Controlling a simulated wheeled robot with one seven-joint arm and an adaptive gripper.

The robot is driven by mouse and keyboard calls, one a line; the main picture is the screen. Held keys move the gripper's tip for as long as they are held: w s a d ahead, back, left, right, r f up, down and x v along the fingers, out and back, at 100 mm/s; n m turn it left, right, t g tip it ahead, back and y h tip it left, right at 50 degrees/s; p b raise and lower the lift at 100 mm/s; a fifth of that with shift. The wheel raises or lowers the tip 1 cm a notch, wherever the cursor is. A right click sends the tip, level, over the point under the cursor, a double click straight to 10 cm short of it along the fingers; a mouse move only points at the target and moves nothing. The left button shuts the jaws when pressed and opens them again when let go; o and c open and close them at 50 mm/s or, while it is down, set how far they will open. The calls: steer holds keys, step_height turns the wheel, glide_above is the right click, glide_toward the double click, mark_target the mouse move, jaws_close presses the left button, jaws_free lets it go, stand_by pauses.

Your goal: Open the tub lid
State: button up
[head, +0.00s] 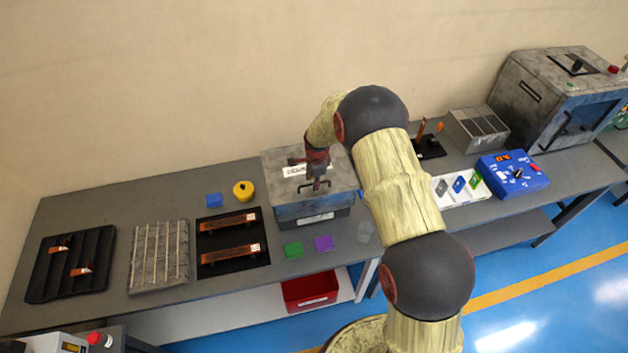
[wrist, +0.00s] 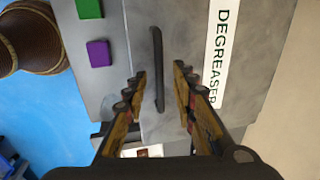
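The tub (head: 325,215) is a grey box on the bench in the head view, with its lid (head: 336,198) lying closed on top. The wrist view shows the lid (wrist: 185,45) with a white label reading DEGREASER and a dark bar handle (wrist: 157,65). The handle also shows in the head view (head: 315,186). My gripper (head: 317,180) is over the lid, pointing down at the handle. In the wrist view my gripper (wrist: 160,78) is open, its fingers on either side of the handle with gaps. I cannot tell how far above the lid the fingertips are.
Green (head: 293,249) and purple (head: 324,243) blocks lie in front of the tub. A yellow round container (head: 244,191) and a blue block (head: 214,200) stand left of it. A black tray with copper bars (head: 233,232) is also left.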

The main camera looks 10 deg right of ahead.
steer(key=shift+c, duration=0.3)
jaws_close()
stand_by(0.6)
